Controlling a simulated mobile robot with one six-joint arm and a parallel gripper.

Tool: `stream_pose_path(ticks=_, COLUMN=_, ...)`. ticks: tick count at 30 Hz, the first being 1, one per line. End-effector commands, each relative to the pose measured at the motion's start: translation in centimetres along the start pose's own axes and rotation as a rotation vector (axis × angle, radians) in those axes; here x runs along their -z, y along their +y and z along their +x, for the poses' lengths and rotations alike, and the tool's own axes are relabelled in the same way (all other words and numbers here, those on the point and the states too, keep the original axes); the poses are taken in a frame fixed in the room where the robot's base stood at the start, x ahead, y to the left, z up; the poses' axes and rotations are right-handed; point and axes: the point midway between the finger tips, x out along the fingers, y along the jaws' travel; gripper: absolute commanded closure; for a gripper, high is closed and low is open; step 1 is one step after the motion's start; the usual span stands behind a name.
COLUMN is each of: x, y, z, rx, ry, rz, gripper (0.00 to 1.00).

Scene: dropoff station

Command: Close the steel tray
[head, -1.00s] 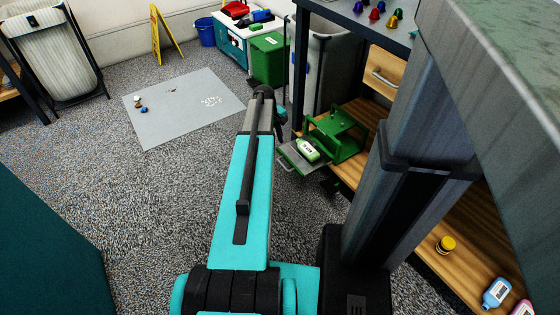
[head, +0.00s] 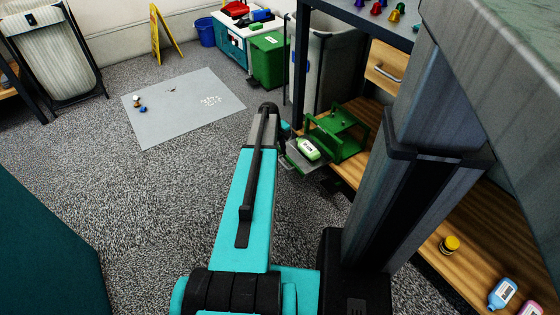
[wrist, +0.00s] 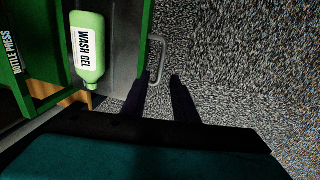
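The steel tray (head: 301,163) sticks out of the green bottle press (head: 347,141) on the low wooden shelf. A light green wash gel bottle (head: 307,149) lies on it. In the wrist view the tray (wrist: 123,45) is at upper left, with the bottle (wrist: 87,48) on it. The tray's grey handle (wrist: 159,58) projects from its edge. My gripper (wrist: 160,78) is open and empty, its two dark fingers apart, with their tips close to the handle's near end. I cannot tell whether they touch. In the head view my arm hides most of the gripper.
A grey bin (head: 324,70) and a green bin (head: 269,60) stand behind. A shelf post (head: 299,75) rises near the press.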

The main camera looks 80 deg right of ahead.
Motion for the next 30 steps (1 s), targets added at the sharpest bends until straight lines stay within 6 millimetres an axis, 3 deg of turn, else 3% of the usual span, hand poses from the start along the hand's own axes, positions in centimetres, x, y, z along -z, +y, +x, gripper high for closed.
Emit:
stream_pose_path(ticks=3, x=0.0, y=0.0, z=2.0, rx=0.001, ry=-0.001, rz=0.000, gripper=0.74)
stream_pose_path(ticks=9, x=0.1, y=0.0, z=3.8, rx=0.000, ry=0.000, rz=0.000, gripper=0.74)
stream_pose_path(ticks=22, x=0.0, y=0.0, z=4.3, rx=0.000, ry=0.000, rz=0.000, gripper=0.74)
stream_pose_path(ticks=27, x=0.0, y=0.0, z=4.3, rx=0.000, ry=0.000, rz=0.000, gripper=1.00)
stream_pose_path(ticks=30, x=0.0, y=0.0, z=4.3, rx=0.000, ry=0.000, rz=0.000, gripper=1.00)
